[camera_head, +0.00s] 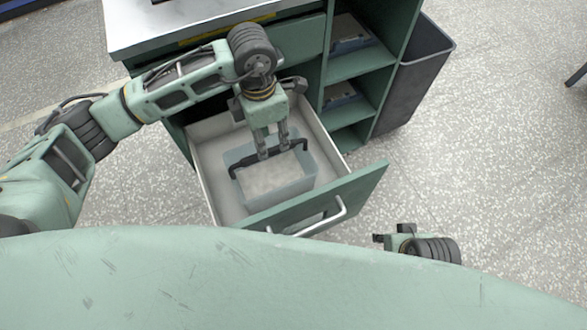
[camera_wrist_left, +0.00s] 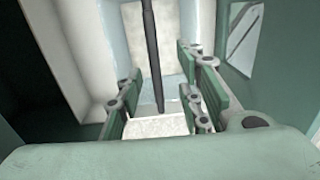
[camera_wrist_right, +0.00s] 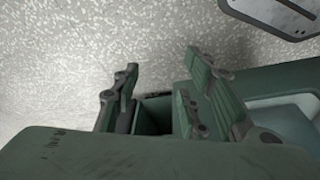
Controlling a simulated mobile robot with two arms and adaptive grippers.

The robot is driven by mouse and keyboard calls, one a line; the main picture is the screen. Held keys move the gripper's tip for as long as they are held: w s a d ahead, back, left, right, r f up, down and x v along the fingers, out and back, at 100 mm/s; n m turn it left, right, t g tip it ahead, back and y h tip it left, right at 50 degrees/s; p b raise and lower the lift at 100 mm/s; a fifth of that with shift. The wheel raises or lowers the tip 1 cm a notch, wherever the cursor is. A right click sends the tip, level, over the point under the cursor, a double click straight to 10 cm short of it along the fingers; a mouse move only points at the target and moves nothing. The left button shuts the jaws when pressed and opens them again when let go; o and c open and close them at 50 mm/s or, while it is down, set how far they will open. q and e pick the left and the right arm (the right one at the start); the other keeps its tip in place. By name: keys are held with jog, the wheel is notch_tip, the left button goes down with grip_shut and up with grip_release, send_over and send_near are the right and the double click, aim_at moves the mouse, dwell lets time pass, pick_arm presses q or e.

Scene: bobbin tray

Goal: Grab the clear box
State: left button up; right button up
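The clear box (camera_head: 279,198) is a bluish see-through bin with a pale grey inside and a dark handle bar (camera_head: 243,160) across its top. It sits in the open drawer. My left gripper (camera_head: 273,152) points down at the handle from above. In the left wrist view, the dark bar (camera_wrist_left: 150,45) runs between its two spread fingers, with a gap on each side. The clear box's far wall (camera_wrist_left: 131,45) shows there too. My right gripper (camera_wrist_right: 162,78) is open and empty, low and to the right of the drawer; the head view shows only part of it.
The drawer (camera_head: 215,190) has pale walls and a green front (camera_head: 365,187) with a metal handle (camera_head: 325,222). The green cabinet has open shelves (camera_head: 350,68) on its right. A grey bin (camera_head: 412,85) stands beside it.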

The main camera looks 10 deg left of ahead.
aim_at(268, 150)
pick_arm(q)
jog(key=shift+w+a+f, duration=0.15)
jog(key=shift+w+a, duration=0.05)
jog(key=shift+a, duration=0.2)
jog(key=shift+a+f, duration=0.1)
jog(key=shift+f, duration=0.25)
jog(key=f, duration=0.3)
jog(key=f+b, duration=0.1)
jog(key=f, duration=0.2)
jog(key=shift+s+d+f, duration=0.1)
jog(key=shift+d+f, duration=0.1)
jog(key=shift+f, duration=0.05)
grip_shut()
pick_arm(e)
jog(key=shift+w+v, duration=0.1)
jog(key=shift+v, duration=1.3)
jog(key=shift+w+v, duration=0.15)
jog(key=shift+v, duration=1.3)
